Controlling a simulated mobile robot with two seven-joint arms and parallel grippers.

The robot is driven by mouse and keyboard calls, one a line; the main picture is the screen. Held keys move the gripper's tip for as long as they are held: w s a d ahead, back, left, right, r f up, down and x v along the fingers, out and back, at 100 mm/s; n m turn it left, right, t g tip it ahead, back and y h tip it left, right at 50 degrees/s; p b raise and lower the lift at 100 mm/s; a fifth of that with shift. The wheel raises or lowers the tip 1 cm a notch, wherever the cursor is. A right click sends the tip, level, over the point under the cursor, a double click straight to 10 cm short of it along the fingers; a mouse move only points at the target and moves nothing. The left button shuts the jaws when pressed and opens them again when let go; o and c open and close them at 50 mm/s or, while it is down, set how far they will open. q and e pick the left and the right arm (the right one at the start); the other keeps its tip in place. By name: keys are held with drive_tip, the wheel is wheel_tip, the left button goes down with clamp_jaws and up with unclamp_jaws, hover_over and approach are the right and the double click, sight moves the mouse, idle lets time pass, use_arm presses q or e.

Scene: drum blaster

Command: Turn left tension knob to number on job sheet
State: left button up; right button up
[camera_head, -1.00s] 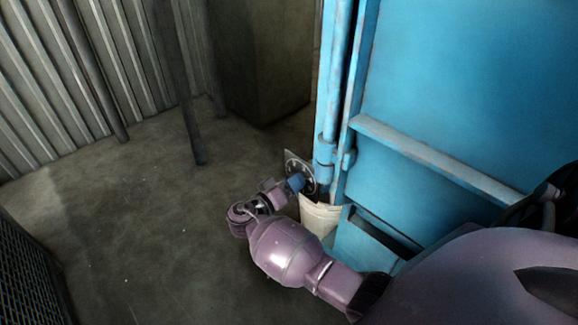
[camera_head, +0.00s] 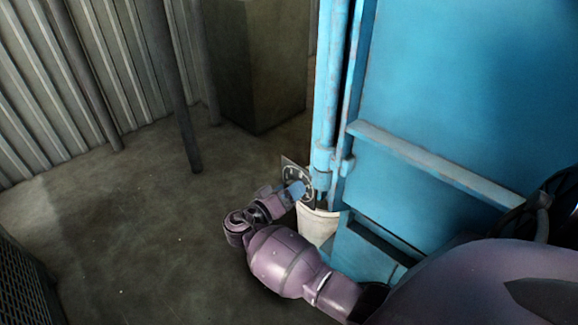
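The tension knob (camera_head: 297,188) is a small blue cylinder in front of a dark round dial with pale marks on a square plate (camera_head: 289,166), beside the left edge of the blue cabinet. My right arm reaches in from the lower right, and its purple gripper (camera_head: 288,193) is at the knob, coming from the left side. The fingers are small and partly hidden against the knob, so I cannot tell whether they grip it. The number under the knob's pointer is too small to read. The job sheet and my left gripper are not in view.
The large blue cabinet (camera_head: 450,90) fills the right side, with a protruding rail (camera_head: 430,160). A whitish bucket (camera_head: 317,224) stands below the dial. Dark posts (camera_head: 180,100) and a dark box (camera_head: 255,65) stand behind. The floor (camera_head: 130,220) at left is clear.

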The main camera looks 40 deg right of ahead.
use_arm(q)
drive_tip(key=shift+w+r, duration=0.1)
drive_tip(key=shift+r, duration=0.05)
use_arm(e)
drive_tip(key=a, duration=1)
drive_tip(key=shift+s+a, duration=0.4)
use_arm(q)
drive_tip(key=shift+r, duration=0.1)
use_arm(e)
drive_tip(key=shift+d, duration=0.1)
